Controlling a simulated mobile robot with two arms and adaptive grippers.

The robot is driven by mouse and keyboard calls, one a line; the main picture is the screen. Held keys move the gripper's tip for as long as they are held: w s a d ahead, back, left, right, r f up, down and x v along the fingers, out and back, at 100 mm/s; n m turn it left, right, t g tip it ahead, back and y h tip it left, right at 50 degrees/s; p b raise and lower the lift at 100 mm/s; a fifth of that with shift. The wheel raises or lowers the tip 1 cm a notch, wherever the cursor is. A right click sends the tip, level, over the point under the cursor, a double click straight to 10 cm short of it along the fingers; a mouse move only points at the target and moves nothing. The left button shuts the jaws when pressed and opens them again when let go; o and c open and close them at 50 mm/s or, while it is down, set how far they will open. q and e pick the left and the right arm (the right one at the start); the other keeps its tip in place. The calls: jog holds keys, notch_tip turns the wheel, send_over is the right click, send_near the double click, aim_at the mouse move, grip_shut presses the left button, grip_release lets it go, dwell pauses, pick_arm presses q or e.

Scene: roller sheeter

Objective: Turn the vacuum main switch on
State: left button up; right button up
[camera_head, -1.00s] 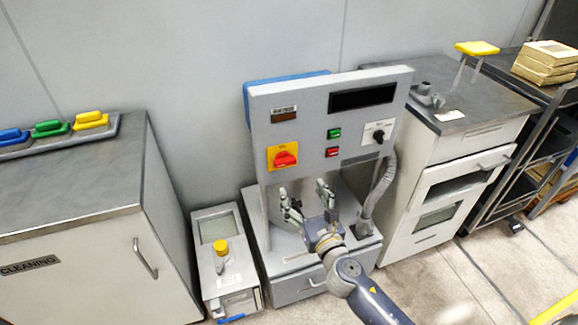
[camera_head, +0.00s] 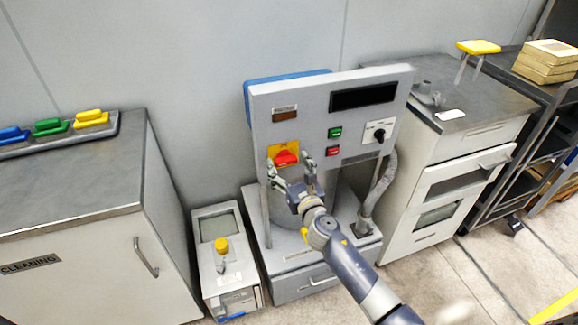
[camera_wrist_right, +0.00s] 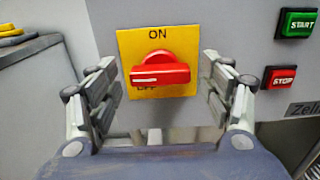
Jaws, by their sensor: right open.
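The main switch is a red rotary knob (camera_head: 286,158) on a yellow plate (camera_head: 292,146) at the left of the grey machine panel. It also shows in the right wrist view (camera_wrist_right: 160,74). There the knob lies about horizontal, with a white line towards its left end. "ON" is printed above it, and the lettering below is partly covered by the knob. My right gripper (camera_head: 288,165) is open in front of the switch. In the right wrist view its fingers (camera_wrist_right: 163,88) stand left and right of the knob, apart from it. My left gripper is not in view.
A green START button (camera_wrist_right: 298,23) and red STOP button (camera_wrist_right: 281,77) sit right of the switch. A black selector knob (camera_head: 379,135) is farther right on the panel. A cleaning cabinet (camera_head: 70,260) stands left, a drawer cabinet (camera_head: 440,190) right.

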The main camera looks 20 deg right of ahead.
jog(key=c, duration=1.1)
jog(key=shift+o, duration=0.2)
jog(key=shift+m, duration=0.4)
jog(key=m, duration=0.3)
jog(key=shift+m+b, duration=0.3)
jog(key=shift+b, duration=0.1)
jog(key=m, duration=0.4)
jog(key=shift+d+m+b, duration=0.1)
jog(key=shift+m+b, duration=0.2)
jog(key=shift+b, duration=0.05)
jog(key=m, duration=0.4)
jog(key=shift+m, duration=2.5)
jog(key=shift+f, duration=0.1)
